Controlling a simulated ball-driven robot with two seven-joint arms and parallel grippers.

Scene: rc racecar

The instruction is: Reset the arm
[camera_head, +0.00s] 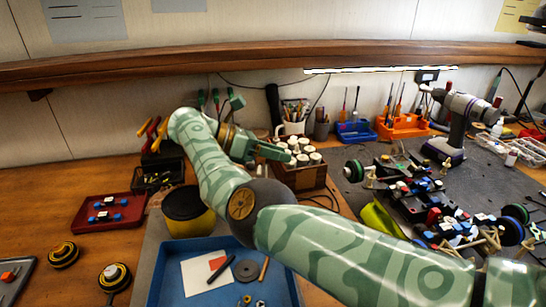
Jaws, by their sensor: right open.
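My right arm, green and patterned, comes in from the lower right and bends at an elbow near the middle. Its right gripper (274,150) is at the far end, pointing right, in front of the wooden box of white-topped bottles (306,173). The gripper is open, and I see nothing held in it. The fingers are small, and I cannot tell whether they touch the box. My left gripper is not in view.
A blue tray (165,284) lies in front, partly under my arm. A red tray (78,217) and yellow-black wheels (64,254) are at left. Car parts (440,205) crowd the right, with a drill (462,120) behind. A yellow-black container (188,213) stands near my forearm.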

